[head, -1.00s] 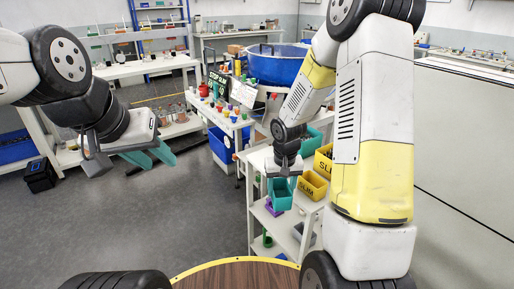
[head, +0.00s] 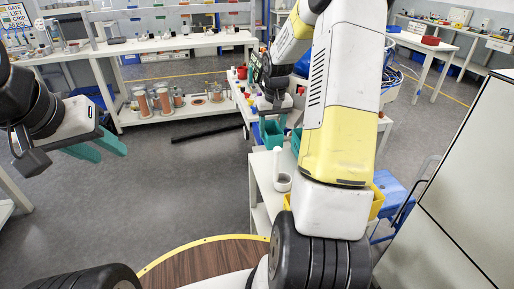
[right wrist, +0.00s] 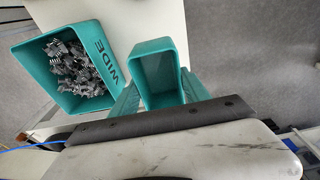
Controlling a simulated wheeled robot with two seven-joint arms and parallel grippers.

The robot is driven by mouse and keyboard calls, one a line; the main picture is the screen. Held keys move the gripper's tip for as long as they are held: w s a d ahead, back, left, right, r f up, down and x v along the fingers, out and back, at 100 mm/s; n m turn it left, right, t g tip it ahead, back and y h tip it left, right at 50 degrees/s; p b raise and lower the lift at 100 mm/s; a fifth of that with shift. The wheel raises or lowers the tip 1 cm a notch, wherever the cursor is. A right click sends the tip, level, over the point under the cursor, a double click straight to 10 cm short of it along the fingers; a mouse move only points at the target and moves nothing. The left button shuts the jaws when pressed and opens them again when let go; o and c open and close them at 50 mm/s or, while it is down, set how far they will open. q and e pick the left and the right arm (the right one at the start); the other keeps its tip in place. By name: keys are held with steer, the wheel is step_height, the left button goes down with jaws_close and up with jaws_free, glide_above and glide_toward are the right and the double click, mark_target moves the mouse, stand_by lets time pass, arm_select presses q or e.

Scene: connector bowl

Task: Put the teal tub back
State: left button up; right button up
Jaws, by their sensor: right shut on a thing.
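My right gripper (head: 272,112) is shut on a teal tub (head: 271,134), which hangs upright below it beside the white cart. In the right wrist view this tub (right wrist: 157,72) sits between the teal fingers and looks empty inside. A second teal tub (right wrist: 97,88), marked WIDE and holding many grey connectors, stands on the white surface close to the left of the held tub. It is partly hidden by my right arm in the head view (head: 296,141). My left gripper (head: 111,150) is open and empty over the floor at the left.
The white cart (head: 262,176) carries a white bottle (head: 282,172) near the held tub. A yellow bin (head: 377,203) shows behind my right arm. A bench with jars (head: 163,98) stands at the back left.

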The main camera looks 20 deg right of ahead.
step_height(320, 180, down, 9)
steer(key=shift+d+f, duration=0.15)
steer(key=shift+f, duration=0.05)
stand_by(0.3)
steer(key=shift+f, duration=0.1)
steer(key=o, duration=1.4)
steer(key=r, duration=0.4)
steer(key=s+r, duration=0.1)
steer(key=r, duration=0.6)
steer(key=shift+s+r, duration=0.2)
steer(key=shift+r, duration=0.2)
steer(key=s+a+r+t, duration=0.1)
steer(key=s+a+r, duration=0.4)
steer(key=r, duration=0.4)
steer(key=s+a+r+t, duration=0.1)
steer(key=s+a+r, duration=0.2)
steer(key=s, duration=0.3)
steer(key=s+a+r+t+y, duration=0.1)
steer(key=s+a+r, duration=0.1)
steer(key=s, duration=0.5)
steer(key=s+a+r+n+t+y, duration=0.1)
steer(key=s+a+r, duration=0.2)
steer(key=s, duration=0.4)
steer(key=shift+s+a+r+t, duration=0.1)
steer(key=shift+a+r+t, duration=0.1)
steer(key=shift+a, duration=0.2)
steer(key=shift+a+r+t, duration=0.15)
steer(key=shift+a+t, duration=0.05)
steer(key=shift+a, duration=0.2)
